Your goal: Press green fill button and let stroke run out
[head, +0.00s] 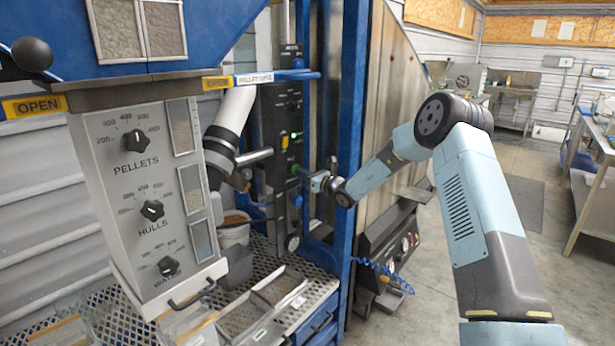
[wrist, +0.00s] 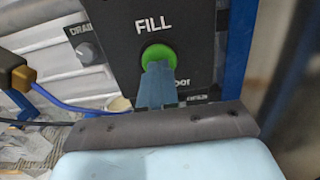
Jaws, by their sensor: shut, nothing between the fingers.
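The green fill button (wrist: 158,53) sits under the word FILL on a dark panel (wrist: 205,45) in the wrist view. My gripper (wrist: 156,68) is shut and empty, and its blue-grey fingertips cover the lower part of the button. I cannot tell whether they touch it or how far the button is pressed. In the head view the green button (head: 295,169) shows on the tall black control column (head: 281,110), with my gripper (head: 308,174) right at it from the right.
A grey hopper box (head: 125,205) with PELLETS, HULLS and WATER dials hangs at left. A white pail (head: 234,232) with brown material stands left of the column. A blue post (head: 352,100) rises close beside my wrist. Open floor (head: 430,290) lies right.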

